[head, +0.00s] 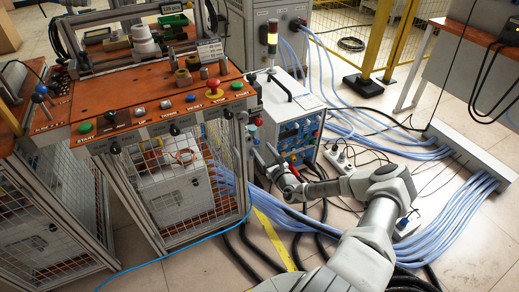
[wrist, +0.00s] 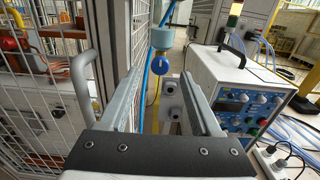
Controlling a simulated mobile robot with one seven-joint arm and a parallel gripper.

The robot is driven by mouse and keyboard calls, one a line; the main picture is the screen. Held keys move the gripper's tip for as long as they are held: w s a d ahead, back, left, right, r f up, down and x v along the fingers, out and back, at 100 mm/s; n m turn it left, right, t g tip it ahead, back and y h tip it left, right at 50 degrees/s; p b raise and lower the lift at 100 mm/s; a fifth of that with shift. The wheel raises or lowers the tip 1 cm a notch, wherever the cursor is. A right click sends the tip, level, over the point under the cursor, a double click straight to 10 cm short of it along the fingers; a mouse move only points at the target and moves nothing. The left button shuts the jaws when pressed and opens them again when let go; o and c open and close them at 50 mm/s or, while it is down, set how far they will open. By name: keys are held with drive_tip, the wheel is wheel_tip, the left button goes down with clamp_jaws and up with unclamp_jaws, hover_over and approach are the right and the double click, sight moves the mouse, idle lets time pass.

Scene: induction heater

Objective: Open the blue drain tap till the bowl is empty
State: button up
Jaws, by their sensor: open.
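In the wrist view a small round blue tap (wrist: 160,65) sits below a pale blue-grey fitting, beside the mesh cage. My gripper (wrist: 162,82) is open, and the tap shows between its two finger tips. I cannot tell how far ahead of the tips the tap is. In the head view my gripper (head: 268,156) is low between the caged workbench and the white power unit. The tap is too small to make out there. I cannot clearly make out the bowl or any water.
The white power unit (wrist: 240,88) with knobs stands close to the right of my gripper. The mesh cage (wrist: 60,80) stands close on the left. Blue hoses (head: 380,136) and black cables cover the floor on the right. A power strip (head: 340,158) lies near my arm.

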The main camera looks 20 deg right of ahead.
sight(258, 143)
drive_tip(key=shift+w+b, duration=0.35)
drive_tip(key=shift+w, duration=1.3)
clamp_jaws()
